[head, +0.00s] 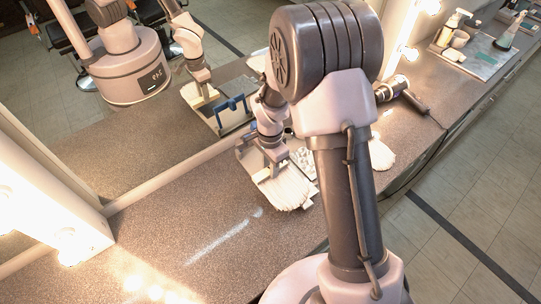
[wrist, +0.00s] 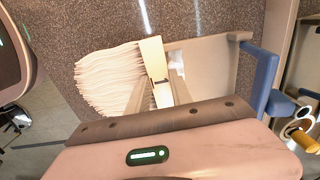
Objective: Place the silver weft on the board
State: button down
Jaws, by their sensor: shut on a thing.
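A pale, cream-looking weft (head: 288,191) with wavy strands shows below my gripper (head: 272,166) in the head view. In the wrist view the weft (wrist: 108,80) fans out to the left from a cream top band. My gripper (wrist: 160,92) is shut on that band. A beige board (wrist: 208,58) with a blue clamp (wrist: 263,78) lies just right of the band. I cannot tell whether the weft touches the board. In the head view my gripper hides most of the board, and the blue clamp (head: 242,142) shows at its left.
Another pale weft (head: 381,155) lies right of my arm. A hair dryer (head: 392,88) lies further back. A tray (head: 470,52) with bottles stands far right. A mirror (head: 150,110) with lit bulbs runs along the counter. The front-left counter (head: 180,225) is clear.

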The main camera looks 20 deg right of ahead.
jog(key=w, duration=0.4)
jog(key=w+d+f, duration=0.1)
jog(key=w, duration=0.2)
jog(key=shift+w+b, duration=0.1)
jog(key=shift+b, duration=0.3)
notch_tip(320, 180, down, 4)
jog(key=shift+w+r+b, duration=0.1)
jog(key=shift+r+b, duration=0.15)
jog(key=shift+b, duration=0.5)
jog(key=shift+r, duration=0.15)
jog(key=c, duration=1.6)
grip_release()
jog(key=shift+f, duration=0.2)
jog(key=o, duration=0.5)
jog(key=shift+c, duration=0.2)
